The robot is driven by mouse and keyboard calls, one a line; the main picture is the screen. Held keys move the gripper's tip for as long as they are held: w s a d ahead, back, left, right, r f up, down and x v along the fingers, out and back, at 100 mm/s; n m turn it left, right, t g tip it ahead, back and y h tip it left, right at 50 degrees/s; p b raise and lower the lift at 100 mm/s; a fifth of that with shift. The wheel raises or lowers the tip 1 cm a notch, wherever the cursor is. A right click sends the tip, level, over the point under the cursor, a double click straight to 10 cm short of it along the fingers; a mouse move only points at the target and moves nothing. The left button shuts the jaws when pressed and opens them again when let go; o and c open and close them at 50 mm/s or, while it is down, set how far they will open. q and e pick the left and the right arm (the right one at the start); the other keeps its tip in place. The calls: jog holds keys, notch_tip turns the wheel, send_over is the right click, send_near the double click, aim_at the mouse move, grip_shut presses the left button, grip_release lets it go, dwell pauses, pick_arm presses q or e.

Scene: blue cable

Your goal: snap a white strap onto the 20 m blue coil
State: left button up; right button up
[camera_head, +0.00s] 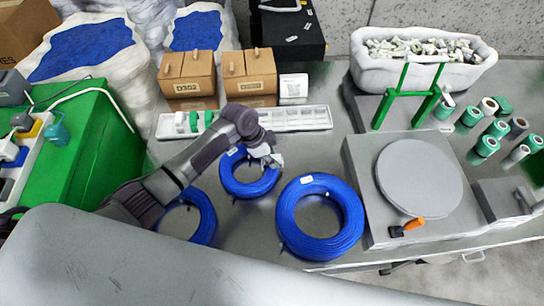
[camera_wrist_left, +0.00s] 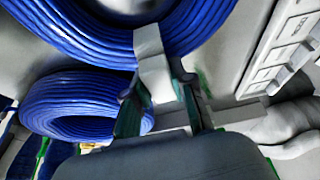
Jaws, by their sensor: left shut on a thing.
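Three blue cable coils lie on the grey table: a left coil (camera_head: 204,212) partly behind my left arm, a middle coil (camera_head: 233,183) and a larger right coil (camera_head: 350,215). Their labels are too small to read. My left gripper (camera_head: 273,160) is at the right rim of the middle coil. In the left wrist view, the gripper (camera_wrist_left: 162,105) is shut on a white strap (camera_wrist_left: 152,55), which reaches over the edge of the nearer blue coil (camera_wrist_left: 80,48). I cannot tell whether the strap is closed around it. My right gripper is out of view.
A long white compartment tray (camera_head: 305,118) lies behind the coils, holding green and white pieces at its left. Cardboard boxes (camera_head: 188,75) stand behind it.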

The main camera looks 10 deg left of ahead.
pick_arm(q)
jog(key=shift+f, duration=0.3)
jog(key=shift+r, duration=0.25)
dwell(0.4)
jog(key=shift+r+p, duration=0.35)
jog(key=shift+p, duration=0.15)
jog(key=shift+r, duration=0.15)
jog(key=shift+r+p, duration=0.45)
jog(key=shift+p, duration=0.25)
jog(key=shift+f, duration=0.15)
jog(key=shift+f+b, duration=0.6)
jog(key=shift+f, duration=0.15)
jog(key=shift+f, duration=0.3)
dwell(0.3)
